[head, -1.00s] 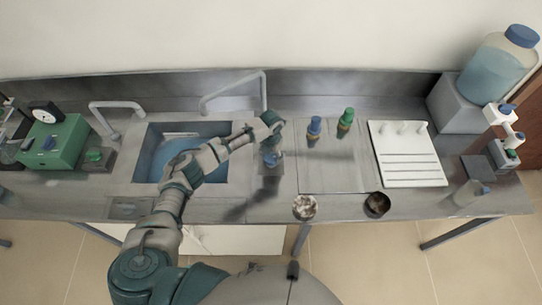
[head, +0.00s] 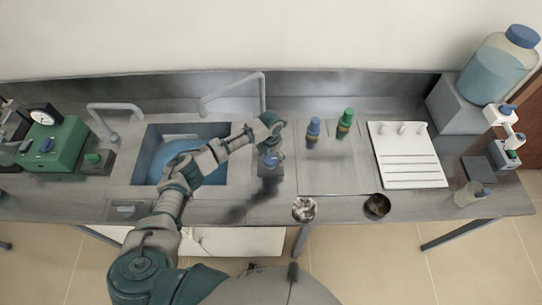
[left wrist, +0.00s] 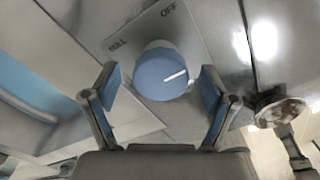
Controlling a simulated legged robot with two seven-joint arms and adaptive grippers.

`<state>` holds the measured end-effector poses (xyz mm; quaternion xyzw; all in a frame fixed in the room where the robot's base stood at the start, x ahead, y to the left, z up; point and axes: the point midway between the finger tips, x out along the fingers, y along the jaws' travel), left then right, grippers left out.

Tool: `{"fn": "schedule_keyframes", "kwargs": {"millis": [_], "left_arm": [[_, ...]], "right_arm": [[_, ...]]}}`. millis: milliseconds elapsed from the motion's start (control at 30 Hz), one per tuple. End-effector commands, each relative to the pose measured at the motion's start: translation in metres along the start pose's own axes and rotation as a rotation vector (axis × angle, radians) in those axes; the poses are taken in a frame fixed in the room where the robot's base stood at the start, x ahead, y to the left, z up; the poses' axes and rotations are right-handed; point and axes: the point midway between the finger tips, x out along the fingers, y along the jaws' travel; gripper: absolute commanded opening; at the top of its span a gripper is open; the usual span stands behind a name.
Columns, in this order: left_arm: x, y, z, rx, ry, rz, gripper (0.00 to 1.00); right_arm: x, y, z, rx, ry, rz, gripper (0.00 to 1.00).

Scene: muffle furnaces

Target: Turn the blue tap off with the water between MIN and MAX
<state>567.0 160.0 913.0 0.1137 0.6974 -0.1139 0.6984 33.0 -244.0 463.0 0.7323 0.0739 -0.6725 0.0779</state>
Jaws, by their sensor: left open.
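The blue tap knob (head: 271,160) stands on a grey plate right of the sink, partly under my left gripper. In the left wrist view the round blue knob (left wrist: 155,78) has a white line that points right and slightly up. Its plate (left wrist: 122,42) reads FULL at upper left and OFF at the top. My left gripper (left wrist: 160,88) is open, with one finger on each side of the knob; I cannot tell if they touch it. The sink (head: 226,172) shows blue inside, partly hidden by my arm. No MIN or MAX marks are readable.
A green knob (head: 93,158) sits beside a green box (head: 60,148) at left. Two capped bottles, blue (head: 313,130) and green (head: 346,120), stand right of the gripper. A white rack (head: 408,160) and large water container (head: 495,70) are at right. Two bowls lie near the front edge.

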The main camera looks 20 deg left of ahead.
Motion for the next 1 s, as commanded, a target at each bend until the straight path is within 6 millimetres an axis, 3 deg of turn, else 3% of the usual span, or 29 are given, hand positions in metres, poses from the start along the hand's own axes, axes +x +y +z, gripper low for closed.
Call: {"fn": "schedule_keyframes", "kwargs": {"millis": [167,267,700,1000], "left_arm": [[-0.005,0.000,-0.001,0.000,0.001,0.000,0.84],[-0.018,0.000,0.001,0.001,-0.001,-0.001,0.84],[-0.106,0.001,0.003,0.000,0.000,-0.001,0.84],[-0.118,0.001,0.003,0.000,0.003,0.000,0.84]], "right_arm": [[0.000,0.001,0.001,-0.001,0.002,0.001,0.84],[0.000,0.001,0.001,0.000,0.001,0.001,0.84],[0.000,0.000,0.001,0.000,0.001,0.000,0.84],[0.000,0.000,0.001,0.000,0.001,0.000,0.84]]}}
